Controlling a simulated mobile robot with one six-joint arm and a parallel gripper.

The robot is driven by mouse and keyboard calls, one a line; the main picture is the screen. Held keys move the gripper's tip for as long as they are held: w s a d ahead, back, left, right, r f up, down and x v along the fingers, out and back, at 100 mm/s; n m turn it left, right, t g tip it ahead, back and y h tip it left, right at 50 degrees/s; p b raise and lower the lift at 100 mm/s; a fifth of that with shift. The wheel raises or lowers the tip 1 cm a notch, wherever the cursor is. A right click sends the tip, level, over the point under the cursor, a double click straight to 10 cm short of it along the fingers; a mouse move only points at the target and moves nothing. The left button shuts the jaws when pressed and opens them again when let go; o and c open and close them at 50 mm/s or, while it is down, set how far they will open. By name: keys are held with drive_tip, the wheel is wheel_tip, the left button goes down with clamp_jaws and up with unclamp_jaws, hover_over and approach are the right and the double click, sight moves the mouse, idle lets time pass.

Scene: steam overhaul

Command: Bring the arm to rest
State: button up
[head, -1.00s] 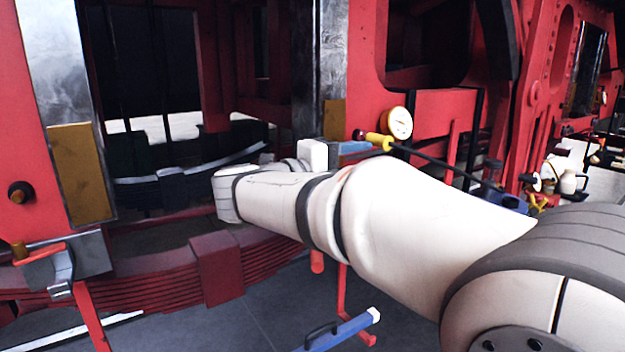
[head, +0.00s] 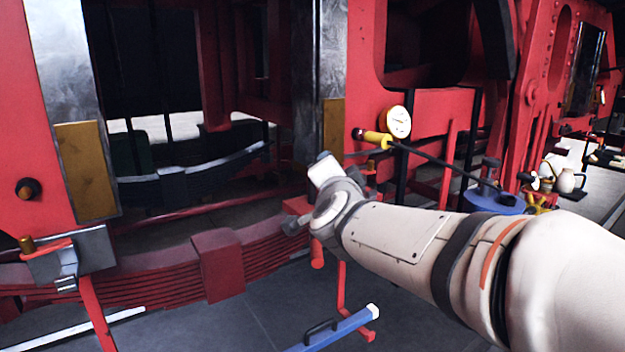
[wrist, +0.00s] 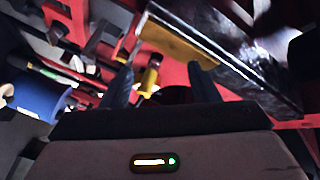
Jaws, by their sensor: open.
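My arm (head: 400,235) reaches in from the lower right of the head view, its wrist bent in front of the red frame. My gripper (wrist: 162,78) shows in the wrist view with two dark fingers apart and nothing held between them. A yellow cylinder (wrist: 150,76) appears beyond the gap between the fingers, apart from them as far as I can tell. In the head view the fingertips are not clear at the arm's far end.
The red locomotive frame (head: 440,110) stands close ahead, with a leaf spring (head: 130,275) low at left. A round gauge (head: 398,122) on a yellow cylinder (head: 375,138) sits above my wrist. A blue bar (head: 340,330) is near the floor. A blue unit (head: 490,200) stands behind my arm.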

drive_tip(key=s+d+f+n+g+y, duration=0.25)
drive_tip(key=s+f+n+g, duration=0.65)
drive_tip(key=f, duration=0.6)
drive_tip(key=s+d+f+n+g+h, duration=0.1)
drive_tip(key=s+d+f+g, duration=0.2)
drive_tip(key=s, duration=0.5)
drive_tip(key=s+d+f+n+g+h, duration=0.1)
drive_tip(key=s+d+f+g, duration=0.2)
drive_tip(key=s+d+f, duration=0.2)
drive_tip(key=s+f, duration=0.3)
drive_tip(key=s, duration=0.1)
